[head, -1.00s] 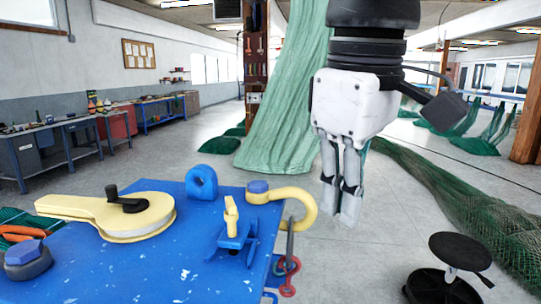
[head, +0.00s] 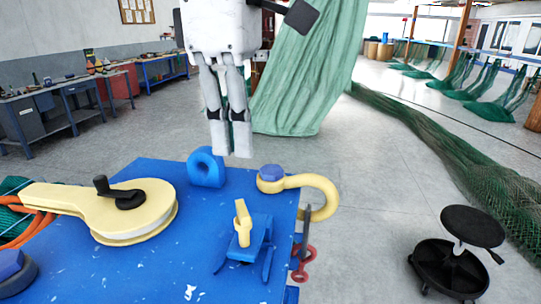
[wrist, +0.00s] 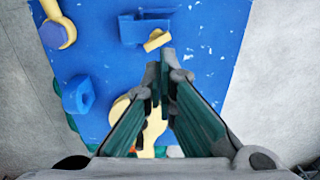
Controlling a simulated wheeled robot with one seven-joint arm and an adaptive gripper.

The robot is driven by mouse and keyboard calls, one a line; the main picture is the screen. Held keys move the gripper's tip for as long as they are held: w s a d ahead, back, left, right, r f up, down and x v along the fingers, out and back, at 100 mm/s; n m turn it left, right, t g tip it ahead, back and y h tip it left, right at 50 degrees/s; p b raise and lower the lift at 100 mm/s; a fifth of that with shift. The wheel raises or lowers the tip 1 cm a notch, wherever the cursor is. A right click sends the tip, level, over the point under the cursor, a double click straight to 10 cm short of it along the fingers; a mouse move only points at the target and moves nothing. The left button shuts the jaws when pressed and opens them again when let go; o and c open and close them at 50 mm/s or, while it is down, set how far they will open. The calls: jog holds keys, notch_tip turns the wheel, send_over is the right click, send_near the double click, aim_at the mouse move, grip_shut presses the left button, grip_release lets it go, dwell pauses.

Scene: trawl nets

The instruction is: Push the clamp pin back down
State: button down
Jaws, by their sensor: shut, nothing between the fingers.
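A blue clamp (head: 256,246) stands near the right edge of the blue table. Its yellow pin (head: 243,222) stands up out of it, leaning slightly. In the wrist view the clamp (wrist: 138,30) is beyond my fingertips, and the yellow pin (wrist: 157,40) shows close ahead of them. My gripper (head: 231,152) points down, shut and empty, above and behind the clamp in the head view and apart from it. The shut fingertips also show in the wrist view (wrist: 160,78).
Red and grey hardware (head: 302,262) hangs at the right edge. A black stool (head: 455,250) stands right.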

aim_at(239, 210)
notch_tip(239, 210, down, 8)
jog(key=shift+r, duration=0.1)
dwell(0.4)
notch_tip(239, 210, down, 4)
jog(key=shift+r+b, duration=0.25)
jog(key=shift+b, duration=0.05)
jog(key=shift+r, duration=0.1)
